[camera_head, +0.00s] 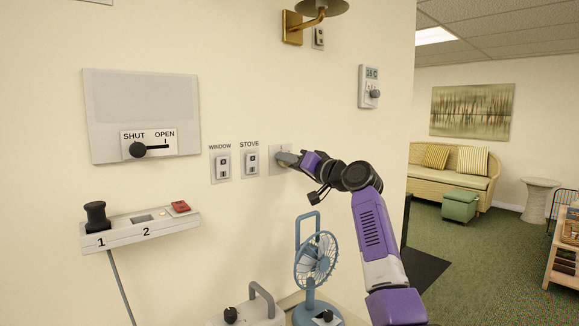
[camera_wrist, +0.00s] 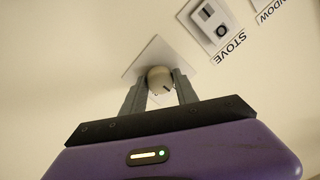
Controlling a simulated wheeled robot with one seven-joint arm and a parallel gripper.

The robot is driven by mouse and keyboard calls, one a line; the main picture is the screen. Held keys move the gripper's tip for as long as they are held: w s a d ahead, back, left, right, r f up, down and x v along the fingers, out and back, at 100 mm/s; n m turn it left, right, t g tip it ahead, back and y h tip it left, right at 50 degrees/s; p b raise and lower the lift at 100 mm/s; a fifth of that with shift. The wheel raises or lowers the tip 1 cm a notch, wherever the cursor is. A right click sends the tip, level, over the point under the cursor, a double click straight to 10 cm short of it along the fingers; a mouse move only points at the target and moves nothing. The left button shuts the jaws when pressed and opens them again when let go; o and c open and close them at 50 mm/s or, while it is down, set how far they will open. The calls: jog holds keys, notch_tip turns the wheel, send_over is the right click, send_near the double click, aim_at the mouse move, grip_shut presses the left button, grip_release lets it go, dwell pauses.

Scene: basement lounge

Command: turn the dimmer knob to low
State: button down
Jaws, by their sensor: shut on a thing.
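The dimmer knob (camera_wrist: 160,79) is a round cream knob with a dark pointer line, on a pale square wall plate (camera_wrist: 143,61). In the head view the plate (camera_head: 274,151) shows right of the STOVE switch, and my gripper covers most of the knob. My gripper (camera_wrist: 160,93) has a grey finger on each side of the knob and is shut on it. In the head view my gripper (camera_head: 289,159) reaches the wall from the right. No low or high marking is readable on the plate.
The STOVE switch (camera_head: 252,162) and WINDOW switch (camera_head: 223,166) are close left of the knob. A thermostat (camera_head: 369,87) is up right. A blue fan (camera_head: 315,262) stands below my arm. A SHUT/OPEN lever panel (camera_head: 142,115) and a shelf (camera_head: 140,229) are further left.

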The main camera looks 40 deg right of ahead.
jog(key=shift+f, duration=0.15)
dwell(0.3)
jog(key=c, duration=0.9)
grip_release()
jog(key=shift+c, duration=0.2)
jog(key=s, duration=0.7)
jog(key=shift+s+d+f, duration=0.15)
jog(key=shift+s+d, duration=0.1)
jog(key=shift+s, duration=0.1)
